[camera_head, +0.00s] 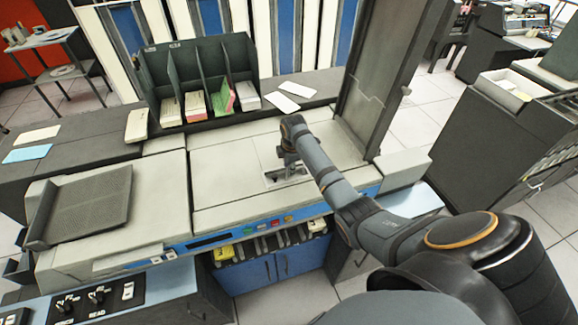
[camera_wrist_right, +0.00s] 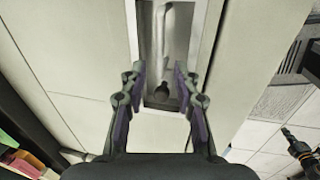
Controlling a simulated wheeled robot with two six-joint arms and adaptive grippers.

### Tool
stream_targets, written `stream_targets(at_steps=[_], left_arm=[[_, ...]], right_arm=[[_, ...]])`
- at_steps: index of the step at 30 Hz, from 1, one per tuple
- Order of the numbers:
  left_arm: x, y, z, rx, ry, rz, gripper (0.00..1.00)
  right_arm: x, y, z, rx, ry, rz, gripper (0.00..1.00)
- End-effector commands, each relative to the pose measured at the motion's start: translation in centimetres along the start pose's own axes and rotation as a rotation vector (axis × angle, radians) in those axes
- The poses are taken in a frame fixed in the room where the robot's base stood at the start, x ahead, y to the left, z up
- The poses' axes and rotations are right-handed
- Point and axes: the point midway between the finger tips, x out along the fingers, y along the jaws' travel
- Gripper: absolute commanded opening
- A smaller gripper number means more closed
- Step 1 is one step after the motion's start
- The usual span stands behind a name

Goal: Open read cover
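The card machine's pale top cover (camera_head: 228,170) lies flat and looks closed. A recess (camera_head: 270,183) with a metal handle is set into the top near the cover's right part. In the right wrist view the handle (camera_wrist_right: 160,35) is a thin bent bar inside the recess. My right gripper (camera_head: 286,174) points down at the recess, and its fingers (camera_wrist_right: 160,82) are apart, one on each side of the recess's near end. Whether they touch anything is unclear. My left gripper is not in view.
A dark upright panel (camera_head: 378,75) stands close on the right of my right arm. A dark card rack (camera_head: 203,75) with several card stacks stands behind the machine. A sloped ribbed tray (camera_head: 90,207) is on the left. Loose cards (camera_head: 283,101) lie on the back ledge.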

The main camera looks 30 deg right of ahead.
Motion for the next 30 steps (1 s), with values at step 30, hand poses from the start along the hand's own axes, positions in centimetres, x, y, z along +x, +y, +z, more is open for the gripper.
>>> stream_targets(at_steps=[30], left_arm=[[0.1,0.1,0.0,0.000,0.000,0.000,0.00]], right_arm=[[-4.8,3.2,0.0,0.004,-0.001,-0.203,0.00]])
